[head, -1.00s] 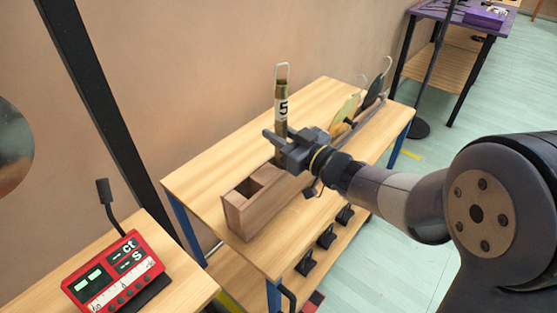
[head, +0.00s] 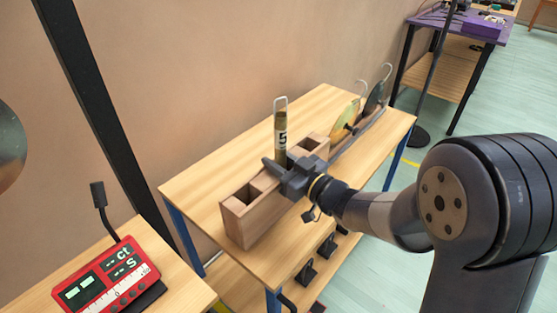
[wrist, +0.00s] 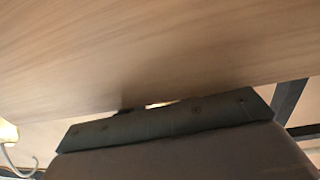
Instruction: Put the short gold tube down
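The short gold tube (head: 280,130) stands upright in the head view, with a white band marked 5 and a pale wire loop on top. My gripper (head: 281,166) is closed around its lower part. The tube is over or in the middle of a wooden box (head: 268,216) with several open-topped compartments. My gripper hides the tube's bottom end, so I cannot tell how deep it sits. In the wrist view, a pale wood surface (wrist: 150,45) fills the top, close to the dark gripper body; the tube cannot be made out there.
The box stands on a light wooden table (head: 205,190) against the wall. A red display unit (head: 108,280) is on a table at lower left. Open compartments show on both sides of the tube.

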